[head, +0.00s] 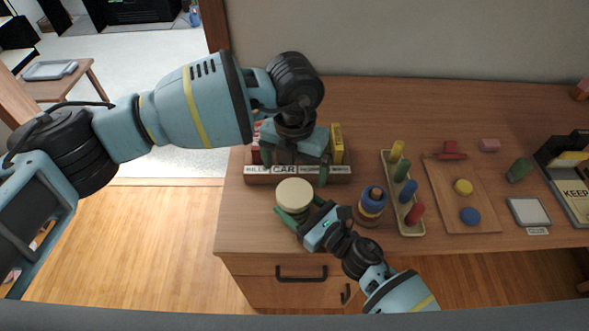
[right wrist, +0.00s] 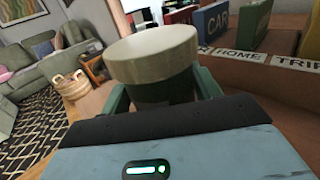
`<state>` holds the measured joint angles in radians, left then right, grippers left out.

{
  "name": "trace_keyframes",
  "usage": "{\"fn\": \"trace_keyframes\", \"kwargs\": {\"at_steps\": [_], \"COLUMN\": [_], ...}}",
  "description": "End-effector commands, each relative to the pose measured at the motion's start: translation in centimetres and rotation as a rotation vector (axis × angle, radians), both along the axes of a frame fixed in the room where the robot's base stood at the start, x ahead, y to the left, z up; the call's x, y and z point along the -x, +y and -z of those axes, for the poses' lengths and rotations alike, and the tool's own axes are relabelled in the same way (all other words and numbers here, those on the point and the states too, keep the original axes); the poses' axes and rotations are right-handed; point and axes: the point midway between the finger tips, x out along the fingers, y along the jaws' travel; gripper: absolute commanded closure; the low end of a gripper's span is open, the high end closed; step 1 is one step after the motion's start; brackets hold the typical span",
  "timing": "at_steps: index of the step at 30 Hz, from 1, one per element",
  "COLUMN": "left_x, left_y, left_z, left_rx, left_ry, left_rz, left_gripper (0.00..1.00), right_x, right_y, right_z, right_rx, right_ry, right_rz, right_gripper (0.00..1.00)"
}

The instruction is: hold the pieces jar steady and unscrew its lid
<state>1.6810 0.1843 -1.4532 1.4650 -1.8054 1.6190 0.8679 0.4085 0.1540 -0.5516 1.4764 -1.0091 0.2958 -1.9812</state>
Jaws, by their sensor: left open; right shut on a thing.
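The pieces jar has a cream lid (head: 295,194) and a dark green body, which shows below the lid in the right wrist view (right wrist: 160,90). It stands upright near the front edge of the wooden cabinet top. The lid (right wrist: 153,52) sits on the jar. My right gripper (head: 296,222) is shut around the jar's body, below the lid, with a finger on each side. My left gripper (head: 297,172) is open, pointing down behind the jar, over the book rack; nothing shows between its fingers.
A labelled rack (head: 262,172) with books stands behind the jar. Further right are a peg tray (head: 390,172), a wooden board (head: 440,190) with coloured pieces and a small framed tile (head: 528,211).

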Motion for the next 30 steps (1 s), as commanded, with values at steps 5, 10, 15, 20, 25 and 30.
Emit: {"fn": "trace_keyframes", "kwargs": {"at_steps": [5, 10, 15, 20, 25, 30], "left_x": [0.01, 0.01, 0.01, 0.01, 0.01, 0.02], "left_y": [-0.01, -0.01, -0.01, -0.01, -0.01, -0.01], "left_z": [0.01, 0.01, 0.01, 0.01, 0.01, 0.01], "left_rx": [0.000, 0.000, 0.000, 0.000, 0.000, 0.000], "left_ry": [0.000, 0.000, 0.000, 0.000, 0.000, 0.000], "left_rz": [0.287, 0.566, 0.845, 1.107, 1.386, 1.665], "left_gripper": [0.05, 0.05, 0.05, 0.05, 0.05, 0.05], "right_x": [0.01, 0.00, 0.00, 0.00, 0.00, 0.00], "right_y": [-0.01, -0.01, -0.01, -0.01, -0.01, -0.01], "right_z": [0.02, 0.02, 0.02, 0.02, 0.02, 0.02], "right_rx": [0.000, 0.000, 0.000, 0.000, 0.000, 0.000], "right_ry": [0.000, 0.000, 0.000, 0.000, 0.000, 0.000], "right_rz": [0.000, 0.000, 0.000, 0.000, 0.000, 0.000], "right_gripper": [1.00, 1.00, 1.00, 1.00, 1.00, 1.00]}}
